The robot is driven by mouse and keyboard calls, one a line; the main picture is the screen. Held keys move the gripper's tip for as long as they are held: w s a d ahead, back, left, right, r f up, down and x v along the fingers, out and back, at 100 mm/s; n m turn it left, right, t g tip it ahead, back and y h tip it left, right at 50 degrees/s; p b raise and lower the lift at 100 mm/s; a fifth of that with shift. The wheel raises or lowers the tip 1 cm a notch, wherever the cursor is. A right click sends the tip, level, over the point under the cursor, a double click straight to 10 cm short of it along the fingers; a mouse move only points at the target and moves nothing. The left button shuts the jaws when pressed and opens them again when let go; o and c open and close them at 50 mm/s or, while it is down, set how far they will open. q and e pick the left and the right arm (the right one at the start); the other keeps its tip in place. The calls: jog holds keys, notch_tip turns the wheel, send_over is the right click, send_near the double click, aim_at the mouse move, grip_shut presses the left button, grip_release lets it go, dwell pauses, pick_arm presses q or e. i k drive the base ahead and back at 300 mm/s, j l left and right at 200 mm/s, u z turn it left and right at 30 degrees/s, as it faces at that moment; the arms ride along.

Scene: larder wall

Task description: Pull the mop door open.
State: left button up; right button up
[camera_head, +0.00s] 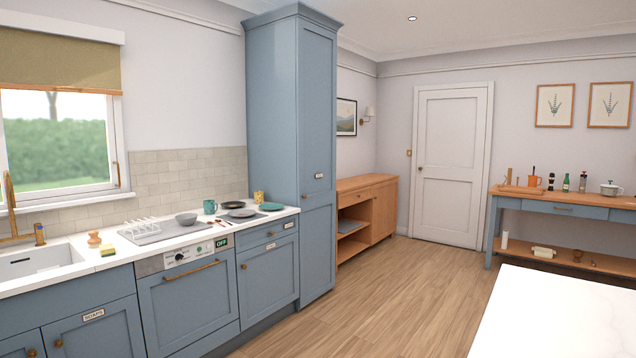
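A tall blue cupboard (272,120) stands at the right end of the counter run. Its narrow front has an upper door (318,110) and a lower door (317,250), both shut. A small white label (318,175) sits low on the upper door, too small to read, so I cannot tell for sure which door is the mop door. A small brass knob (303,195) shows at the left edge near the seam between the two doors. Neither of my grippers is in view.
Wooden floor (400,290) is open in front of the cupboard. A white worktop (560,315) juts in at the lower right. The counter (110,260) with dishes runs along the left. A wooden sideboard (368,215) and a shut white door (450,165) stand beyond.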

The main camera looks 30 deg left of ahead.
aim_at(316, 46)
jog(key=i+j+u, duration=0.1)
jog(key=j, duration=0.3)
jog(key=i+j+u, duration=0.1)
jog(key=j, duration=0.3)
jog(key=i+j+u, duration=0.1)
jog(key=i+j, duration=0.35)
jog(key=j, duration=0.2)
jog(key=i+j+u, duration=0.1)
jog(key=i+j, duration=0.35)
jog(key=j, duration=0.15)
jog(key=i+z, duration=0.35)
jog(key=i, duration=0.3)
jog(key=i+j+z, duration=0.2)
jog(key=i+z, duration=0.15)
jog(key=i, duration=0.25)
